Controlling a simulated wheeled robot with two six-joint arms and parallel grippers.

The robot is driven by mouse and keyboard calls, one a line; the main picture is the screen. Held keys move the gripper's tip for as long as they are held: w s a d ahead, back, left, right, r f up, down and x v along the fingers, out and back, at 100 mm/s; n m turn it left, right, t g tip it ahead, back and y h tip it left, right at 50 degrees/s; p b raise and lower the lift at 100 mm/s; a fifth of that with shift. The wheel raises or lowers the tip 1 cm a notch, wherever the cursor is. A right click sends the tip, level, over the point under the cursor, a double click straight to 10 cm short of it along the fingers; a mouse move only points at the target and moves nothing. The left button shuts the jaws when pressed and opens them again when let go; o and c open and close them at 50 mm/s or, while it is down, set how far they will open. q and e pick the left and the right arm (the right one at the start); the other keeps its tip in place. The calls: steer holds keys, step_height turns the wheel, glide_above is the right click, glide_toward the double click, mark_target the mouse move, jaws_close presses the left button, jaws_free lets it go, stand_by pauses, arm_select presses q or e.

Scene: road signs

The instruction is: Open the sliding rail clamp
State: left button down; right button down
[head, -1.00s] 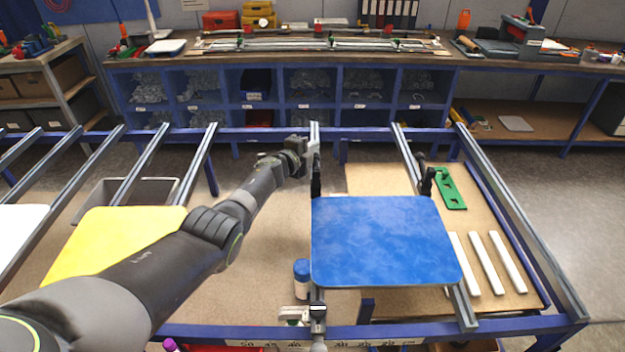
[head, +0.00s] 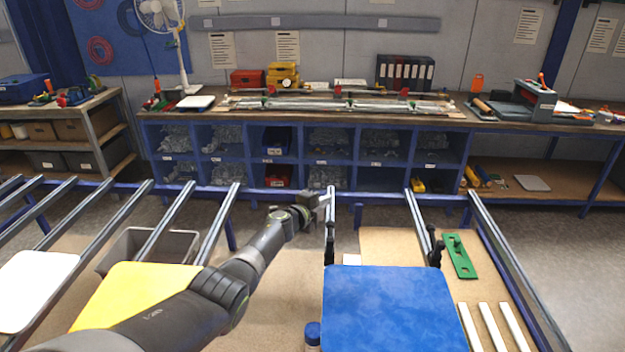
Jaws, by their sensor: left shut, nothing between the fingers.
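A blue sign plate (head: 390,305) lies across two grey rails. A black upright clamp part (head: 329,251) stands on the middle rail (head: 330,212) at the plate's far left corner. A similar black part (head: 436,252) stands on the right rail (head: 416,218) at the far right corner. I cannot tell whether either clamps the plate. My left gripper (head: 325,202) is shut and empty, beside or over the middle rail near its far end, beyond the black part. Contact with the rail cannot be told. The plate's near edge is cut off. My right gripper is not in view.
A yellow plate (head: 125,290) and a white plate (head: 35,285) lie on rails at left, with a grey bin (head: 170,245) behind the yellow one. A blue-capped bottle (head: 312,333) stands left of the blue plate. A green part (head: 459,256) and white strips (head: 490,328) lie at right.

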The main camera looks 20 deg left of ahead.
arm_select(q)
steer(key=s+a+r, duration=0.2)
steer(key=a+r, duration=0.1)
steer(key=r, duration=0.2)
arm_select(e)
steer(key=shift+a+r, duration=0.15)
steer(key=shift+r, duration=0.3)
arm_select(q)
steer(key=shift+s+a, duration=0.1)
steer(key=shift+a, duration=0.05)
stand_by(0.3)
